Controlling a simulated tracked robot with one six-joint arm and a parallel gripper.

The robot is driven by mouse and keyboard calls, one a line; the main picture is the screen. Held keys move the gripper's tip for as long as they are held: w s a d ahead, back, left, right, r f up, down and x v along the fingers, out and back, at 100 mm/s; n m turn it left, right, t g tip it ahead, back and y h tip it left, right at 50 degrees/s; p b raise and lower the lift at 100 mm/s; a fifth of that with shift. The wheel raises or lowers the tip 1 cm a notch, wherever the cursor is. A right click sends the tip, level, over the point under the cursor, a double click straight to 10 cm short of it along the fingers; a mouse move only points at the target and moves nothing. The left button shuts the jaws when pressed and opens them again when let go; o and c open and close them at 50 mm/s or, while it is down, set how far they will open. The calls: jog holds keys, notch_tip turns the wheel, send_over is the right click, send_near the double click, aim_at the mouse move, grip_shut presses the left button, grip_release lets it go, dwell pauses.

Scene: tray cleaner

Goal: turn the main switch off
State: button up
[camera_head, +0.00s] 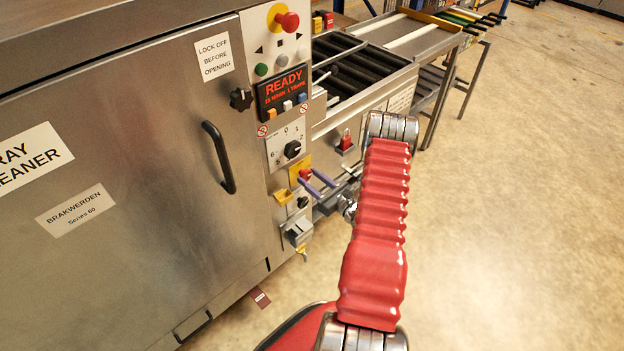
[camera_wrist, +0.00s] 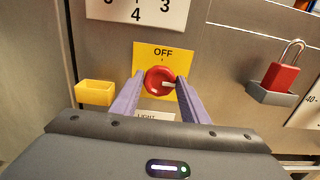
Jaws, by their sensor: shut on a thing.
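The main switch is a red round knob (camera_wrist: 158,80) on a yellow plate (camera_wrist: 152,53) marked OFF at its top. A white mark on the knob points right, away from the OFF word. In the head view the switch (camera_head: 305,174) sits low on the machine's control column. My gripper (camera_wrist: 160,78) has its two purple fingers on the left and right sides of the knob and is shut on it. In the head view my gripper (camera_head: 310,179) reaches the panel from the right, and its fingers partly cover the plate.
A red padlock (camera_wrist: 282,76) hangs right of the switch. A small yellow holder (camera_wrist: 95,93) sticks out at the left, and a partly hidden LIGHT label (camera_wrist: 148,116) is below. A numbered dial (camera_head: 292,149) and lit READY display (camera_head: 284,88) are above. Open floor (camera_head: 520,210) lies right.

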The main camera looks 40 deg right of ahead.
jog(key=shift+d, duration=0.15)
jog(key=c, duration=0.4)
jog(key=shift+o, duration=0.2)
jog(key=shift+n, duration=0.4)
jog(key=n, duration=0.3)
jog(key=shift+a+n, duration=0.2)
jog(key=shift+n, duration=0.1)
jog(key=n, duration=0.4)
jog(key=shift+a+f, duration=0.1)
jog(key=shift+a, duration=0.05)
jog(key=n, duration=0.5)
jog(key=shift+a+f, duration=0.1)
jog(key=shift+a+f+n, duration=0.1)
jog(key=shift+f+n, duration=0.05)
jog(key=shift+n, duration=2.15)
jog(key=shift+f, duration=0.1)
